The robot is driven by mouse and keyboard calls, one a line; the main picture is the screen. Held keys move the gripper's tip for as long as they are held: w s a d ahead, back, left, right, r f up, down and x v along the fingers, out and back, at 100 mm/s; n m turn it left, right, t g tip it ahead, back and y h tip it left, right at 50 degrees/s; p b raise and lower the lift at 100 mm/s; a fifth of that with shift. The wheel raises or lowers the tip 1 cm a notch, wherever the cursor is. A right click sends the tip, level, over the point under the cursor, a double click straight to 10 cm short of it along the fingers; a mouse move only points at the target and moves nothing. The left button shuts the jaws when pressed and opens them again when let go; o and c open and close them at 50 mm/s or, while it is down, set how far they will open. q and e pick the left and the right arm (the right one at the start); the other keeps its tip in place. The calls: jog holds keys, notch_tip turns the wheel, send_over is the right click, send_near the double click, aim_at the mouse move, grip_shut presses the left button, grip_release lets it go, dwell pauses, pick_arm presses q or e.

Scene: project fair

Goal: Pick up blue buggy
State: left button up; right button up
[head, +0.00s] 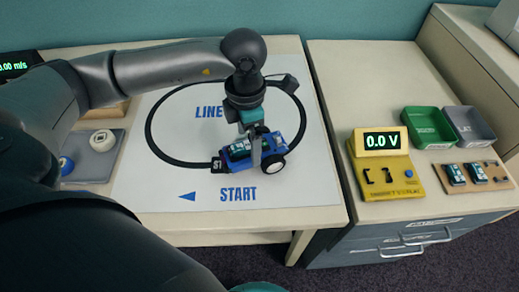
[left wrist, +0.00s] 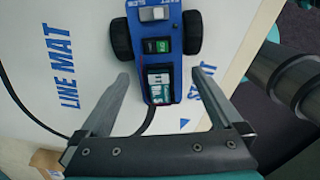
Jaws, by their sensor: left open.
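The blue buggy (head: 237,153) stands on the white line mat (head: 300,185) at the black loop, just above the word START. It has dark wheels and carries a teal-and-white block. My left gripper (head: 257,138) is right over the buggy, pointing down. In the left wrist view my left gripper (left wrist: 164,78) is open, with one finger on each side of the narrow end of the buggy (left wrist: 156,55). Gaps show between fingers and body in that view. My right gripper is not in view.
On the right-hand cabinet stand a yellow voltage tester (head: 385,180) reading 0.0 V, a green tray (head: 428,128), a grey tray (head: 468,125) and a wooden holder (head: 478,178) with teal blocks. A grey pad (head: 92,160) with round knobs lies left of the mat.

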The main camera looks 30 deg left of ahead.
aim_at(249, 145)
pick_arm(q)
jog(key=shift+f+b, duration=0.3)
jog(key=shift+f, duration=1.25)
jog(key=shift+c, duration=0.2)
jog(key=c, duration=1.1)
